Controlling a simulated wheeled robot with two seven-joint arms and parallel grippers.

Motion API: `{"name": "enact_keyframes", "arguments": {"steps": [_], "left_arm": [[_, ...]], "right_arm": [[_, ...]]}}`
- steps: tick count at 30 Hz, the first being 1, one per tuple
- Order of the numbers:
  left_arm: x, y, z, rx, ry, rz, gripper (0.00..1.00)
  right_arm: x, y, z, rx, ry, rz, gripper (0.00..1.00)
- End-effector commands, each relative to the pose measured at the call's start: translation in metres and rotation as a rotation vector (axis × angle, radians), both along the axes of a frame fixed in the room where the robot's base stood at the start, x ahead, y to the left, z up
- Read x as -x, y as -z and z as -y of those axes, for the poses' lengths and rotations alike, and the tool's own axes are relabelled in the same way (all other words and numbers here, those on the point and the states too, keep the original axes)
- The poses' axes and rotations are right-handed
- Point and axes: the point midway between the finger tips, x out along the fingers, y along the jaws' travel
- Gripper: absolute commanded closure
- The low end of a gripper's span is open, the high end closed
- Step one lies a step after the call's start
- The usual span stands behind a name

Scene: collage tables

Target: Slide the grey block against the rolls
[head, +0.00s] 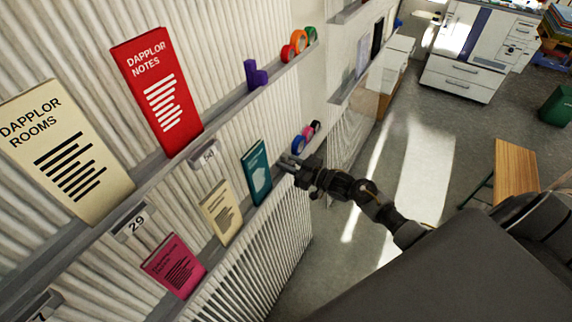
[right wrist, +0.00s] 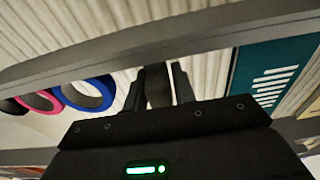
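The rolls stand side by side on the lower wall ledge: a blue roll (head: 298,144), a pink roll (head: 308,132) and a black one (head: 316,126). In the right wrist view the blue roll (right wrist: 88,94) and pink roll (right wrist: 38,101) are left of the fingers. My right gripper (head: 287,161) is at this ledge, between the teal booklet and the rolls. Its fingers (right wrist: 159,85) are on either side of a dark grey block (right wrist: 159,93) and appear closed on it. A gap separates block and blue roll. The block is not clear in the head view. My left gripper is not in view.
A teal booklet (head: 257,172) stands just left of the right gripper on the same ledge. A rail (right wrist: 200,32) crosses in front of the fingers.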

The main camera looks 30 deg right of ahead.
Motion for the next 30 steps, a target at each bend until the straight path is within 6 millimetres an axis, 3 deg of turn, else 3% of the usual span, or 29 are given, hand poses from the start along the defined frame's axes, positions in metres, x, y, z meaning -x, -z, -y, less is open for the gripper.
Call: {"name": "enact_keyframes", "arguments": {"steps": [3, 14, 30], "left_arm": [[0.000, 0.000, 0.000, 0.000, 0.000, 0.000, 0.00], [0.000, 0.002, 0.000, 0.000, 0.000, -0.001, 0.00], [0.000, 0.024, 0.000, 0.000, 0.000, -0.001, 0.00]], "right_arm": [[0.000, 0.000, 0.000, 0.000, 0.000, 0.000, 0.58], [0.005, 0.001, 0.003, 0.000, 0.000, 0.000, 0.58], [0.084, 0.002, 0.049, 0.001, -0.001, -0.001, 0.58]]}}
